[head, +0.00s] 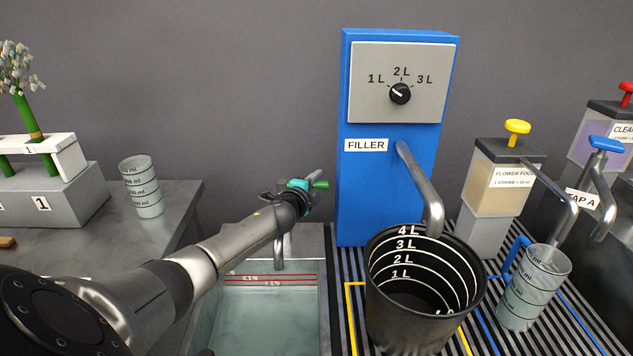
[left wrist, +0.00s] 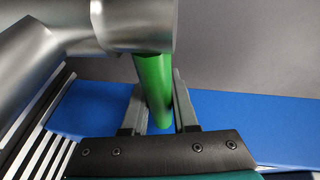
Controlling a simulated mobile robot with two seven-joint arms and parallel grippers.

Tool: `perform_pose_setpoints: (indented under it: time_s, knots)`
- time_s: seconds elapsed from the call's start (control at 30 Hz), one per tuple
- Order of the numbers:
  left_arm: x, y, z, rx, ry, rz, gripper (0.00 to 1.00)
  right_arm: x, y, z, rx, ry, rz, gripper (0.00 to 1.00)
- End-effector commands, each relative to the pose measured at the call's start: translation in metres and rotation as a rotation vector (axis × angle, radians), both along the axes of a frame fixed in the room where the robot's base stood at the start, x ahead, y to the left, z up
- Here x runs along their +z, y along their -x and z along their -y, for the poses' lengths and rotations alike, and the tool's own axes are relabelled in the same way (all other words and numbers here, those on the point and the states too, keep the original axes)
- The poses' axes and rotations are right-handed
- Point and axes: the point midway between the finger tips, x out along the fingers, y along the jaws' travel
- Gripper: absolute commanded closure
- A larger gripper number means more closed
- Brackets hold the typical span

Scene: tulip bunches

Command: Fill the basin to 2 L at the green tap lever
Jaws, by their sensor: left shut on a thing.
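The green tap lever (head: 320,184) is at the tap behind the basin. My left gripper (head: 300,186) reaches it from the left, its fingers largely hidden in the head view. In the left wrist view the green lever (left wrist: 152,85) stands between the two fingers, and the gripper is shut on it. The tap's spout (head: 280,250) points down at the back of the basin (head: 323,310). The basin has red level lines on its back wall, with labels too small to read surely. Pale greenish water appears in it, its surface seemingly below the lines. My right gripper is not in view.
A blue filler (head: 350,200) stands right of the tap, a dark marked bucket (head: 400,320) under its spout. Right of that are a clear beaker (head: 533,290) and a yellow-knobbed dispenser (head: 495,180). Another beaker (head: 142,188) stands on the left counter (head: 110,240).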

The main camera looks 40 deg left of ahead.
Motion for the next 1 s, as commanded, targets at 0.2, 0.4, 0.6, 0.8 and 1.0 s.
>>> perform_pose_setpoints:
  time_s: [0.2, 0.4, 0.6, 0.8, 1.0]
  knots:
    - [-0.0001, 0.0002, -0.0012, 0.005, 0.000, 0.000, 1.00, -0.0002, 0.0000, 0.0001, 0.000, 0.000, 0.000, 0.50]
    - [0.0002, 0.0000, -0.0013, 0.004, 0.000, 0.000, 0.58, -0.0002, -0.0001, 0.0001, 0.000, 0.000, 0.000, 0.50]
    - [0.0005, 0.0000, -0.0010, 0.003, 0.000, 0.001, 0.43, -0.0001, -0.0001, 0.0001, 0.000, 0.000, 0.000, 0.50]
    - [0.0006, 0.0003, -0.0007, 0.002, -0.001, 0.001, 0.43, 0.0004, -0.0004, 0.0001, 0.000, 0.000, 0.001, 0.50]
    - [0.0018, 0.0083, 0.0023, 0.001, -0.001, -0.001, 0.43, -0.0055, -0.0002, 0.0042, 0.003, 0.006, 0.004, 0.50]
